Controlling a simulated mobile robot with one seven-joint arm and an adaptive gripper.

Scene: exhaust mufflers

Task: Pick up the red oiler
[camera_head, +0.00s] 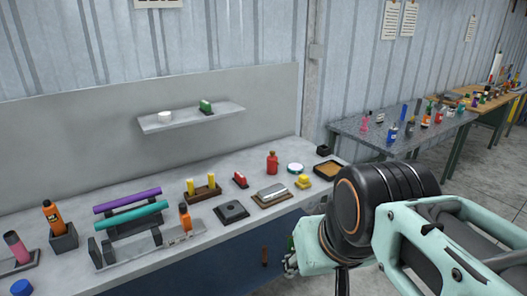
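A small red bottle with a narrow neck (272,163) stands upright at the back of the grey workbench (213,222); it is the likeliest red oiler. A smaller red piece (240,179) on a dark base lies to its left, and its exact kind is too small to tell. My arm fills the lower right, in front of the bench's right end. A small grey metal part at the arm's left edge (290,265) may be my gripper. It is mostly hidden, its fingers cannot be made out, and it is apart from the red bottle.
A round white-topped tin (295,168), yellow piece (303,182) and dark-rimmed tray (328,169) stand right of the bottle. Purple (127,200) and teal (130,215) tubes lie left. A shelf (190,118) hangs above.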

